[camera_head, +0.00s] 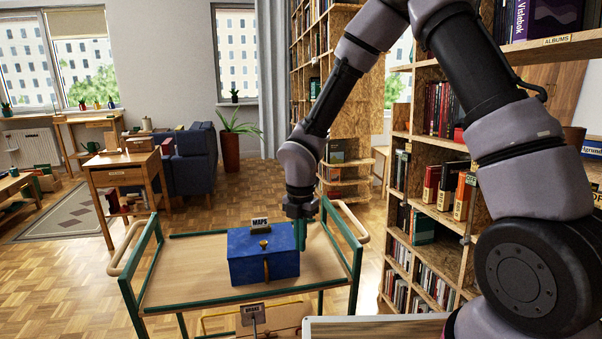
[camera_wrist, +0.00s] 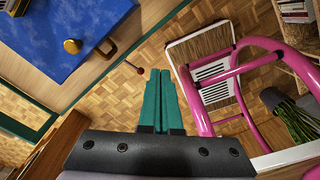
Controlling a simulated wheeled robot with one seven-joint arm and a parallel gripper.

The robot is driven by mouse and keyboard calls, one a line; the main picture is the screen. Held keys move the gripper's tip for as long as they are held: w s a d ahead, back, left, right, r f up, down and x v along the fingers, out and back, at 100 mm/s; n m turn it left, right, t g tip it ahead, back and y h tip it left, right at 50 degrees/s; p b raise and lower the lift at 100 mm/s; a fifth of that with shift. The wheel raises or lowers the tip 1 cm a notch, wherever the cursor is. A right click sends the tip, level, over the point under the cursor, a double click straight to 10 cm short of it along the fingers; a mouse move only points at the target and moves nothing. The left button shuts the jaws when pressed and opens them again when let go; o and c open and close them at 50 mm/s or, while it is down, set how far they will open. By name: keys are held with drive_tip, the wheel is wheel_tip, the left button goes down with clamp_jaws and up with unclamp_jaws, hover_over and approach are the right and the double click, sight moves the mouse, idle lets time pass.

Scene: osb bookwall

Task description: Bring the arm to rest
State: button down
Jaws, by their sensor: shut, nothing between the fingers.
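My arm reaches out and down over a wooden cart (camera_head: 190,262) with green rails. My gripper (camera_head: 300,243) points down just right of a blue box (camera_head: 263,268) on the cart; I cannot tell in the head view whether it touches the box. In the wrist view my gripper (camera_wrist: 161,72) shows two teal fingers pressed together with nothing between them. The blue box (camera_wrist: 62,28), with its brass knob, lies at the upper left of that view, apart from the fingers.
A tall bookshelf (camera_head: 398,180) stands close on the right, beside my arm. A pink tubular frame (camera_wrist: 200,115) is right of the fingers in the wrist view, near a plant (camera_wrist: 298,122). A wooden side table (camera_head: 125,168) stands left. Parquet floor (camera_head: 60,275) is open at left.

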drive_tip(key=w+d+r+m+t, duration=0.1)
drive_tip(key=d+r+m+t, duration=0.1)
drive_tip(key=d+r+m, duration=0.75)
drive_tip(key=d+r+m+t, duration=0.1)
drive_tip(key=d+r+m, duration=0.6)
drive_tip(key=r, duration=0.5)
drive_tip(key=s+d+r+m+t+y, duration=0.1)
drive_tip(key=s+d+r+m+t, duration=0.1)
drive_tip(key=s+d+r+m, duration=0.2)
drive_tip(key=s+d+r+m+t+y, duration=0.1)
drive_tip(key=s+d+r+m, duration=0.3)
drive_tip(key=s+r+m, duration=0.4)
drive_tip(key=r+m+t, duration=0.1)
drive_tip(key=m, duration=0.4)
drive_tip(key=shift+d+r+t, duration=0.2)
drive_tip(key=shift+d+t, duration=0.1)
drive_tip(key=shift+d, duration=0.05)
